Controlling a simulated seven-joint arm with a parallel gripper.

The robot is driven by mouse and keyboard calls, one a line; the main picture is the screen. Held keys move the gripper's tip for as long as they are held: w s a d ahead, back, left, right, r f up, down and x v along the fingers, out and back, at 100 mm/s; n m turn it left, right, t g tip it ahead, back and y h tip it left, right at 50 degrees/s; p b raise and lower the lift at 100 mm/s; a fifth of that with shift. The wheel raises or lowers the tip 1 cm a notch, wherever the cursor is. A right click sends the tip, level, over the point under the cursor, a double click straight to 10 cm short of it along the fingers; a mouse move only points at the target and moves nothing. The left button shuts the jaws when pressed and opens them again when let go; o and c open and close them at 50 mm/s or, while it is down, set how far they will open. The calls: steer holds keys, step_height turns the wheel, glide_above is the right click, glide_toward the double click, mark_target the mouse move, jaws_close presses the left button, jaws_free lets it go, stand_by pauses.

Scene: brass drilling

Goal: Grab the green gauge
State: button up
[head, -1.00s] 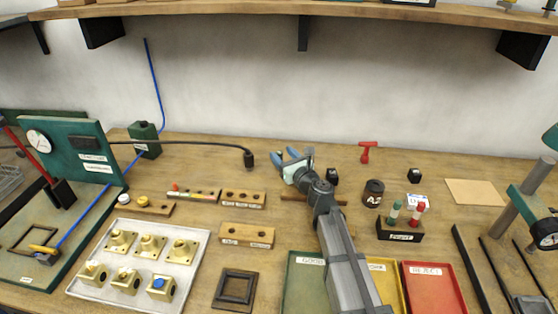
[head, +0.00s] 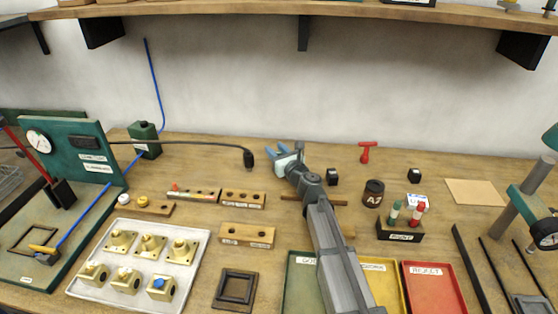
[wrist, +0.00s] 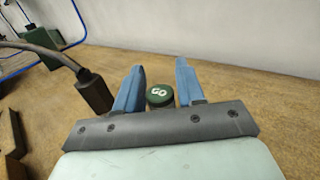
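In the wrist view a dark green round cap marked "GO" (wrist: 159,97) shows between the two blue fingers of my gripper (wrist: 160,82). The fingers stand apart on either side of it, with little room at each side. Its lower part is hidden by the gripper's dark crossbar. In the head view my gripper (head: 277,150) is near the back of the bench, pointing toward the wall; I cannot make out the cap there. A green-topped piece (head: 395,209) stands beside a red-topped one (head: 418,208) in a black labelled holder (head: 400,231), well to the right of my gripper.
A black block (head: 332,176), a dark jar (head: 373,193) and a red tool (head: 368,151) stand to the right. Trays lie in front.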

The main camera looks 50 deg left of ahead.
jaws_close()
steer(key=shift+r, duration=0.1)
